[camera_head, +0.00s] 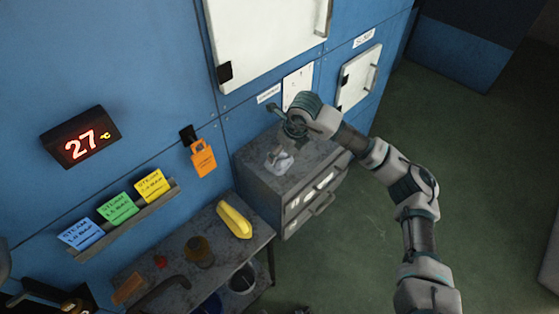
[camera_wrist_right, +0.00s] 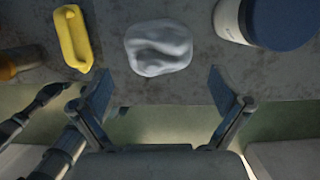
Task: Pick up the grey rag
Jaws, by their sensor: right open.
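The grey rag (camera_head: 280,160) is a small, pale, crumpled heap on top of the grey drawer cabinet (camera_head: 254,170). In the right wrist view the rag (camera_wrist_right: 158,47) lies at the top middle, beyond the fingertips. My right gripper (camera_wrist_right: 160,84) is open and empty, with its two fingers spread wide on either side below the rag and not touching it. In the head view my right gripper (camera_head: 287,126) is just above and behind the rag, partly hidden by its own wrist. Dark parts at the lower left may be my left arm, but its jaws are unclear.
A yellow object (camera_head: 234,220) and a brown jar (camera_head: 199,251) stand on the grey table left of the cabinet. In the right wrist view a white container with a blue lid (camera_wrist_right: 285,22) is close right of the rag. The blue wall stands behind.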

